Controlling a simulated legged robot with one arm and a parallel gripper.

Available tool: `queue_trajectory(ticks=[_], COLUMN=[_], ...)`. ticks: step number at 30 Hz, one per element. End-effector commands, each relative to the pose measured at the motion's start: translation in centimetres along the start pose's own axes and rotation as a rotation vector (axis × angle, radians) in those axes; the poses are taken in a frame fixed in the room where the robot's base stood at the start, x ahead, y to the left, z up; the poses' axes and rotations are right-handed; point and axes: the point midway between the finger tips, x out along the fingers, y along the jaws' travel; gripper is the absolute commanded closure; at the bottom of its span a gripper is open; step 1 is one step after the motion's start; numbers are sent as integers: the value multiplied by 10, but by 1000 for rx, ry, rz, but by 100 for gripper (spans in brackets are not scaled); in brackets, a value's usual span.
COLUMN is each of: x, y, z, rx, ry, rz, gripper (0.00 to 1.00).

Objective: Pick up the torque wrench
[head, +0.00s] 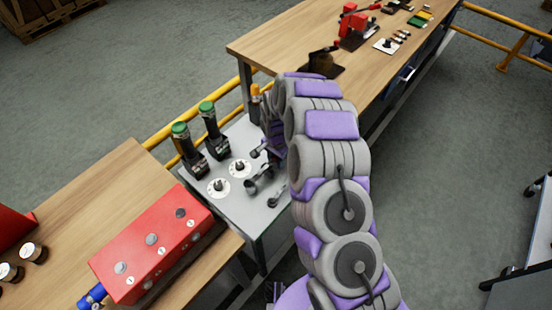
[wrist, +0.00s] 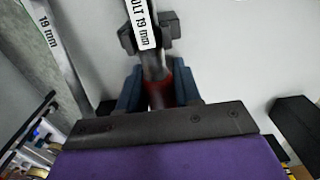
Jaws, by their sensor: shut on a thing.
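In the wrist view, my gripper (wrist: 158,92) is shut on a tool with a dark red and black grip and a grey metal shaft (wrist: 154,64). It looks like the torque wrench, and the blue-grey fingers stand on both sides of the grip. A dark bracket-like piece (wrist: 148,36) crosses the shaft above the fingers. The tool's far end is out of view. In the head view, my arm hides most of my gripper and I cannot make out the held tool clearly.
In the wrist view, a grey strip marked "19 mm" (wrist: 52,40) is at left. In the head view, a grey panel (head: 254,219) carries dials and green-topped levers (head: 214,130). A red box (head: 152,244) sits at lower left; a wooden bench (head: 285,40) stands behind.

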Motion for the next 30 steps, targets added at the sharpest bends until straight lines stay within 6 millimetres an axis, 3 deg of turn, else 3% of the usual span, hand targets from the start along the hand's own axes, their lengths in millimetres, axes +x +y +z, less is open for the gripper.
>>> queue_trajectory(ticks=[17, 23, 30], x=[-7, -31, -75], y=[-1, -2, -1], z=[-2, -2, -1], rx=[0, 0, -1], ry=[5, 7, 6], rz=[-5, -8, -4], gripper=[100, 100, 100])
